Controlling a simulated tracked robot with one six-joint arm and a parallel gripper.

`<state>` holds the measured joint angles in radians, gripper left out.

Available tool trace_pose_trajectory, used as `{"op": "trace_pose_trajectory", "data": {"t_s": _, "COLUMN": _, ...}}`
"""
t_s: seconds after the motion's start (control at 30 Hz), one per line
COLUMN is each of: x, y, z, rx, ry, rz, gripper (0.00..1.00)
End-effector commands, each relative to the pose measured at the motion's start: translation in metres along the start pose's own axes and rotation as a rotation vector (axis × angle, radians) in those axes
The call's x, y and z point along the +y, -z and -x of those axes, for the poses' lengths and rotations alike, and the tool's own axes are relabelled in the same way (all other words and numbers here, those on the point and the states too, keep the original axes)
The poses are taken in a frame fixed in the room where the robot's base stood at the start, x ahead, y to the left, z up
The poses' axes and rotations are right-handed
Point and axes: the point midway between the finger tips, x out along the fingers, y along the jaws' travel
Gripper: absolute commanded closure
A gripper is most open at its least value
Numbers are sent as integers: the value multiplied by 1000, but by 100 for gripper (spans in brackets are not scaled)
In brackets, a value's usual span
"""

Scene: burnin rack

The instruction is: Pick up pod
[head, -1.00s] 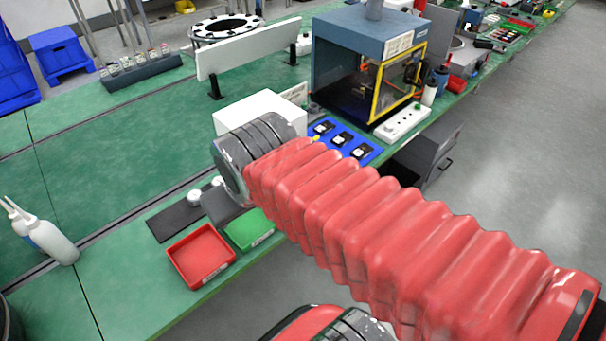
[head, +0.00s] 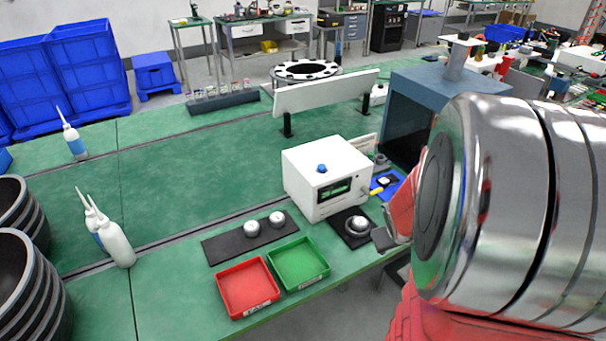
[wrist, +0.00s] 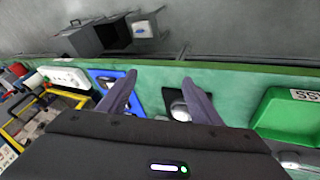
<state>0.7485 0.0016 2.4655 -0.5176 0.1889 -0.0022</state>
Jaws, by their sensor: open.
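Two silver round pods (head: 252,228) (head: 277,219) stand on a dark mat (head: 226,248) on the green bench. A third silver pod (head: 357,225) sits on a small black pad in front of the white tester box (head: 316,187). My gripper (wrist: 160,88) is open and empty, its fingers pointing at the bench edge in the wrist view. There, the silver pod on the black pad (wrist: 179,109) shows between the fingers, close to the right one and partly hidden. In the head view, my arm hides most of the gripper; a dark finger shows right of the pad.
A red tray (head: 248,288) and a green tray (head: 299,264) stand near the front edge. A blue tray (wrist: 106,76) with black sockets lies beyond the tester. White bottles (head: 117,244) stand at left. The bench behind the mat is clear.

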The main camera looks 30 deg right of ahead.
Motion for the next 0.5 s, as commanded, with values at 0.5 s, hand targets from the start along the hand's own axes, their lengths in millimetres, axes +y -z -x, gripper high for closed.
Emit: {"op": "trace_pose_trajectory", "data": {"t_s": 0.5, "x": 56, "y": -110, "z": -115, "rx": -25, "ry": 58, "rz": -68, "gripper": 42}}
